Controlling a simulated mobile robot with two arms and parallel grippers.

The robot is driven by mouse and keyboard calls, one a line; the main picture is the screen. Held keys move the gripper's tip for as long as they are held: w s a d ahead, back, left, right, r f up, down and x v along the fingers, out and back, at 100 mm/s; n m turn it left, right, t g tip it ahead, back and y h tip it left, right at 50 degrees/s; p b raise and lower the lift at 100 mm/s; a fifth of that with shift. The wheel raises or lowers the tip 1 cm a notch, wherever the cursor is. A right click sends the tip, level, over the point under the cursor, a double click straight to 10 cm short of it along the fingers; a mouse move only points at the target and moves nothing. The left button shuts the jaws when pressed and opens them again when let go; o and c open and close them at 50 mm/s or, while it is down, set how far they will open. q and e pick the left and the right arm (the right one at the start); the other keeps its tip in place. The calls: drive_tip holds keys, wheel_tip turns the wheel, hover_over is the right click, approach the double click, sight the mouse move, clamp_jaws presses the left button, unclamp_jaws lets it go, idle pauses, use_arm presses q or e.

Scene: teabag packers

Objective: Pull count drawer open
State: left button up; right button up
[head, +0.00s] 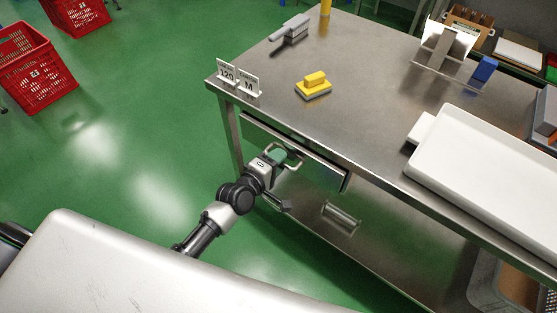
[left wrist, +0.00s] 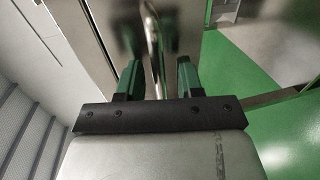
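The drawer (head: 318,166) sits under the left end of the steel table, its long front panel below the tabletop edge. Its metal loop handle (head: 291,150) shows beside my left gripper (head: 277,160). In the left wrist view, the handle bar (left wrist: 155,45) runs between the two green-padded fingers of my left gripper (left wrist: 159,80). The fingers are apart, with gaps seen beside the bar. Whether the drawer is fully closed is hard to tell. My right gripper is not in view.
On the steel table (head: 350,105) stand small signs (head: 238,79) reading 120 and M, a yellow-topped block (head: 314,84), a grey device (head: 291,31) and a white tray (head: 480,150). Red crates (head: 36,68) stand at far left. Green floor (head: 150,130) left of the table is clear.

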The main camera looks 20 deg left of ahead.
use_arm(q)
drive_tip(key=shift+w+d, duration=0.15)
drive_tip(key=shift+w, duration=0.1)
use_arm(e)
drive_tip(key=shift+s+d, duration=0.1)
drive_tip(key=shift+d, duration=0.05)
use_arm(q)
clamp_jaws()
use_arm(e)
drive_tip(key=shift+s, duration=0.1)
